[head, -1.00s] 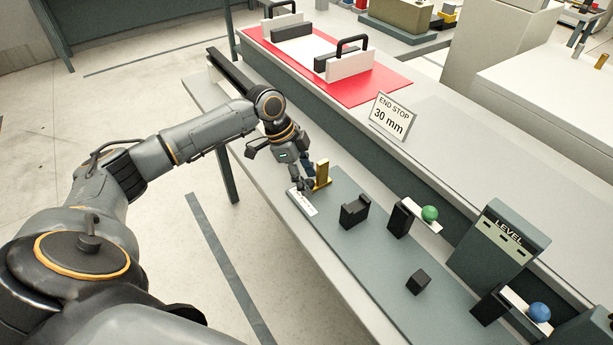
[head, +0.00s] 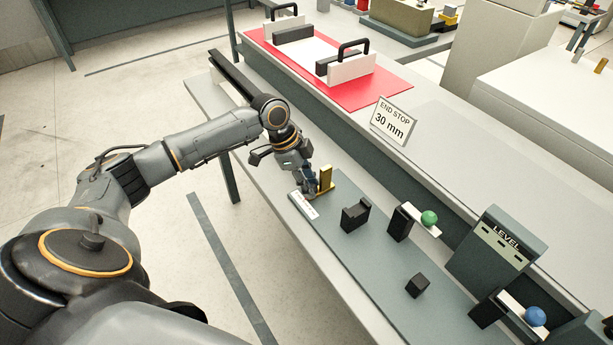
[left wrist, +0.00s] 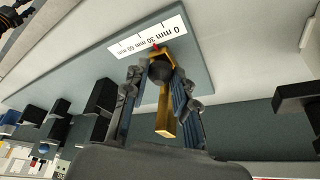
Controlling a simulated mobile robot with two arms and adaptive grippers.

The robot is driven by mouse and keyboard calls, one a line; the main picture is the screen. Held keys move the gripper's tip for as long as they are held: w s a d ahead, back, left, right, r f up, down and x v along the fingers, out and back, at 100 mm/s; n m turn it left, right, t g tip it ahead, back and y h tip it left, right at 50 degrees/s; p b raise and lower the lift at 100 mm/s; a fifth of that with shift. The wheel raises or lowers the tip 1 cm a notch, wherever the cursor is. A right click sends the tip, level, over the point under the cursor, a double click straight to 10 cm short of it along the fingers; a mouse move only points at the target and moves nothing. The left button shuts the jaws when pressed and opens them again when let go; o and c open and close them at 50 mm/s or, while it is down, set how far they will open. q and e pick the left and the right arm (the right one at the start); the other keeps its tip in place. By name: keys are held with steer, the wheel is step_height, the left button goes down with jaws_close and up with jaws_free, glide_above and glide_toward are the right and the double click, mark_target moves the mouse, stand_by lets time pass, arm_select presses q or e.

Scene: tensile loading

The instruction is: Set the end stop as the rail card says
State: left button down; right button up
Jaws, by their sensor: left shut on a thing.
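The rail card (head: 393,121) stands at the back of the bench and reads "END STOP 30 mm". The end stop is a gold upright piece (head: 326,177) at the far end of the grey plate. It also shows in the left wrist view (left wrist: 165,120). My left gripper (head: 311,186) is shut on the end stop; its fingers lie on both sides of it in the left wrist view (left wrist: 160,78). A white scale (left wrist: 150,33) marked 0, 30 and 60 mm lies beside it. A small red pointer sits near the 30 mm label; its exact alignment is too small to tell. My right gripper is out of view.
On the grey plate (head: 385,262) stand a dark notched block (head: 355,217), a small dark block (head: 418,285), and supports with a green ball (head: 429,217) and a blue ball (head: 535,316). A LEVEL panel (head: 498,248) stands right. A red mat (head: 385,85) lies behind.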

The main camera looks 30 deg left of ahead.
arm_select(q)
steer(key=shift+s+d, duration=0.25)
steer(key=shift+d, duration=0.45)
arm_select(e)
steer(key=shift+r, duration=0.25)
arm_select(q)
steer(key=c, duration=1.1)
jaws_free()
steer(key=shift+w, duration=0.1)
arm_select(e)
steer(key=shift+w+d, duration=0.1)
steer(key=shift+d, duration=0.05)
arm_select(q)
steer(key=v, duration=1.2)
